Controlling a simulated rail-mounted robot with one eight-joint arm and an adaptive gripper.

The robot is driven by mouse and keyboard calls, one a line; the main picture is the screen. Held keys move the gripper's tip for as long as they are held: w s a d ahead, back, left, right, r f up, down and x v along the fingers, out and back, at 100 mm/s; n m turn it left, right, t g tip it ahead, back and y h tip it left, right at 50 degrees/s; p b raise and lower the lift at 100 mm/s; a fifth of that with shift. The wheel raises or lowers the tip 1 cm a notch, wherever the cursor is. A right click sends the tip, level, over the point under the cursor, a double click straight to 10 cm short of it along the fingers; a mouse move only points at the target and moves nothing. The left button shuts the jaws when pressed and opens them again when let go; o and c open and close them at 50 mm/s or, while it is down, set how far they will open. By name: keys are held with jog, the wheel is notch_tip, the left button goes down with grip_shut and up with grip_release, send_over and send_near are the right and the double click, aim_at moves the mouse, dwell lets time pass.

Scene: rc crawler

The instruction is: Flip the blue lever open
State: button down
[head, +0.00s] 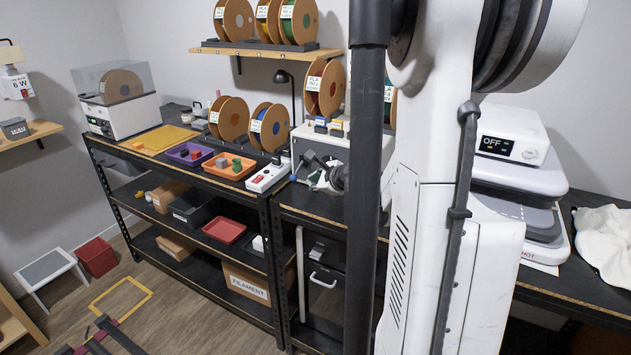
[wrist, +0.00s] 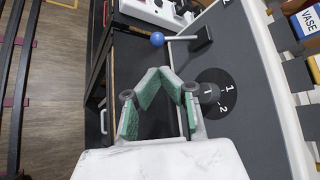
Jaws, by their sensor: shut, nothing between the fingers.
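The lever's blue ball knob (wrist: 157,39) shows near the top of the wrist view, at the left end of a thin pale rod (wrist: 183,38). The rod runs right to a dark block on a grey panel. My gripper (wrist: 160,71) has green-lined fingers, shut and empty, with their tips just below the knob in the picture and a visible gap to it.
A black dial marked 1 and 2 (wrist: 214,93) is on the grey panel right of my fingers. A power strip with a red switch (head: 268,178) lies left of the knob. Spools (head: 269,127) stand behind. Floor shows at the left of the wrist view.

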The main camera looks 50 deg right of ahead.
jog(key=shift+x, duration=3.35)
jog(key=shift+a+r, duration=0.1)
jog(key=shift+r, duration=0.05)
jog(key=shift+r+y, duration=0.1)
jog(key=shift+y, duration=0.2)
